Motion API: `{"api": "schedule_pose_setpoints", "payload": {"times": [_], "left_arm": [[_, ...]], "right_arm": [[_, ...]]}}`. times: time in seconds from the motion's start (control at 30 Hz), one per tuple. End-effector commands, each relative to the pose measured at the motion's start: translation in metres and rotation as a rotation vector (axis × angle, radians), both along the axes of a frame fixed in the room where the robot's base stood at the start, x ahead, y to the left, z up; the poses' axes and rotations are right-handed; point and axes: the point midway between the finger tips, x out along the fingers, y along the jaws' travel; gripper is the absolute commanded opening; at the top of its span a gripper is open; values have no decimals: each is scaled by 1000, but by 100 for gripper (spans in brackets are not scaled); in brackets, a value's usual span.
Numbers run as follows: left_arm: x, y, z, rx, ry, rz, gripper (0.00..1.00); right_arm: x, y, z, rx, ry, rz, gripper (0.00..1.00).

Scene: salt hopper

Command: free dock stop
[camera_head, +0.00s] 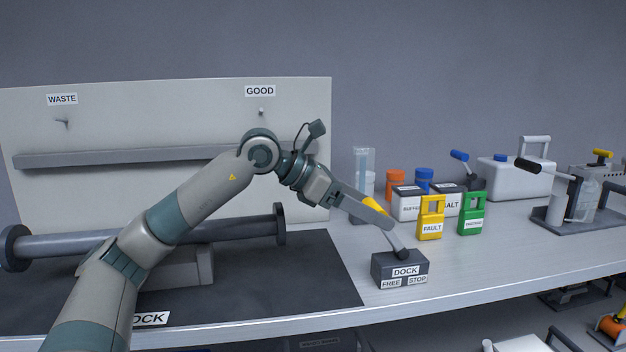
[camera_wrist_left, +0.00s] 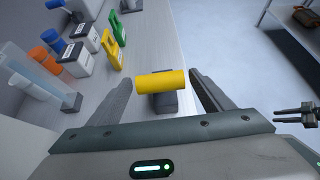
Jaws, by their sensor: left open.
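The dock box (camera_head: 400,270) is a dark block on the bench, labelled DOCK, with FREE at left and STOP at right on its front. Its lever (camera_head: 398,241) rises from the top and leans left, to the FREE side, with a yellow grip. My left gripper (camera_head: 372,207) is at that grip, above and left of the box. In the left wrist view the yellow grip (camera_wrist_left: 160,82) lies crosswise between the two spread fingers (camera_wrist_left: 163,96). Gaps show beside the grip's ends, so the fingers are not closed on it.
Yellow FAULT tag (camera_head: 431,218) and green tag (camera_head: 472,214) stand behind the box, before labelled containers. A roller (camera_head: 60,246) lies over the dark mat at left. Bench right of the box is clear.

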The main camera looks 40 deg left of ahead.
Motion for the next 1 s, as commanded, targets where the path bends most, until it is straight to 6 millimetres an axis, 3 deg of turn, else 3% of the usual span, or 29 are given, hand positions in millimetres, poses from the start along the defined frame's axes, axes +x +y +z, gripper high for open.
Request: {"api": "schedule_pose_setpoints", "payload": {"times": [0.6,1.0], "left_arm": [[-80,64,60,2,-2,7,73],[-95,75,72,0,-2,4,73]], "right_arm": [[3,10,2,36,-53,5,31],[7,13,5,47,-75,8,31]]}}
